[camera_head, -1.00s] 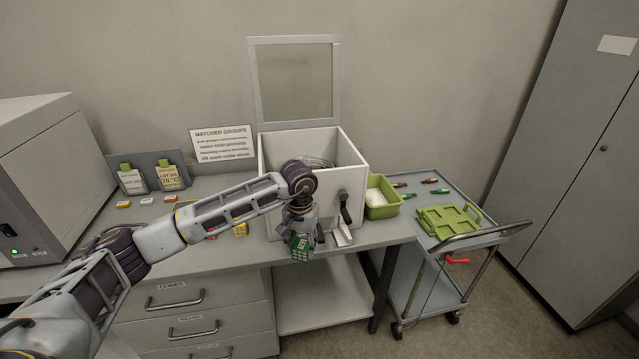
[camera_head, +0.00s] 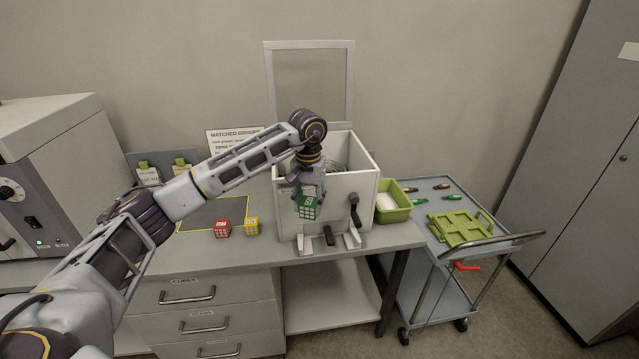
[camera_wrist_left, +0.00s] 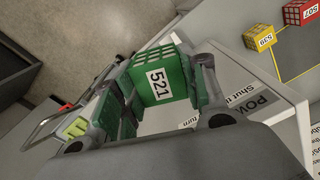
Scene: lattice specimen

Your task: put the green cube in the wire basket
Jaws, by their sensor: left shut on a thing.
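My left gripper (camera_head: 309,190) is shut on the green cube (camera_head: 307,207), which has a lattice face and a white label. In the left wrist view the green cube (camera_wrist_left: 160,77) sits between the fingers and its label reads 521. In the head view the gripper and cube hang in front of the white open-topped box (camera_head: 345,200), at about the height of its front wall. The wire basket (camera_head: 334,168) shows only as curved wires inside the box, largely hidden by my arm and the box walls. My right gripper is not in view.
A red cube (camera_head: 222,228) and a yellow cube (camera_head: 252,226) stand on the bench left of the box. The box's raised lid (camera_head: 311,85) is behind it. A green tub (camera_head: 393,214) stands to its right, beside a trolley (camera_head: 436,190) with a green rack (camera_head: 459,228).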

